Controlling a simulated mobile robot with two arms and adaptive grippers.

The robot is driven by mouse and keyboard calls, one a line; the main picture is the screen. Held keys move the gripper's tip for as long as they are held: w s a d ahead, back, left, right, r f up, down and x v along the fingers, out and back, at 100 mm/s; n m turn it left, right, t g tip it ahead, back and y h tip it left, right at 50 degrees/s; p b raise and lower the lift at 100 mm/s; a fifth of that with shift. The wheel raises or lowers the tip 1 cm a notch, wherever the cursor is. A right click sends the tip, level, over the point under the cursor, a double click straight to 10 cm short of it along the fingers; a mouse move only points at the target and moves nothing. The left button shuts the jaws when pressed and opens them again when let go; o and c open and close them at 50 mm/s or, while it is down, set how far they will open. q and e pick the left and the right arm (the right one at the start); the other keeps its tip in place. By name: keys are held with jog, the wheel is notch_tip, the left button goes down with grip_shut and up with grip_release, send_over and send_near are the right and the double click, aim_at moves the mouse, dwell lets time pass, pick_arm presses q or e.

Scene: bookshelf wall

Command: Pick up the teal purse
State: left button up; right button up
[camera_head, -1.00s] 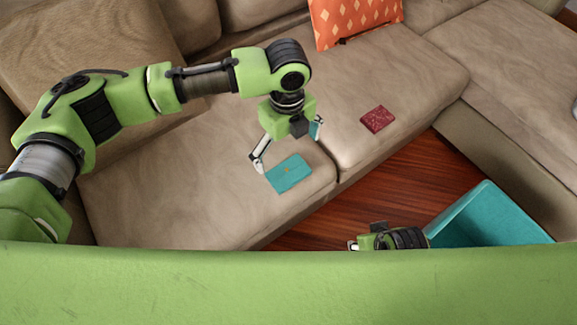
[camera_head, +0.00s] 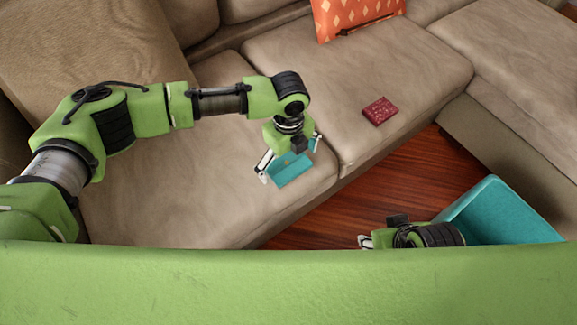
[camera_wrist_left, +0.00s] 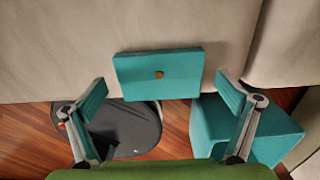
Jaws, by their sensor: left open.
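The teal purse (camera_head: 292,173) lies flat near the front edge of the beige sofa seat. It is a rectangle with a small gold clasp in the middle. My left gripper (camera_head: 290,156) is open above it, with its fingers spread to either side and partly covering it. In the left wrist view the purse (camera_wrist_left: 158,75) sits centred just beyond the two open fingers (camera_wrist_left: 161,97), with nothing between the pads. My right gripper (camera_head: 367,241) shows low in the head view, mostly hidden, and its jaws cannot be made out.
A dark red patterned item (camera_head: 380,111) lies on the sofa seat (camera_head: 350,75) to the right. An orange cushion (camera_head: 357,15) leans at the back. A teal open bin (camera_head: 515,215) stands on the wooden floor (camera_head: 345,210) at the lower right. The seat around the purse is clear.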

pick_arm(q)
jog(key=shift+c, duration=0.3)
jog(key=c, duration=1.2)
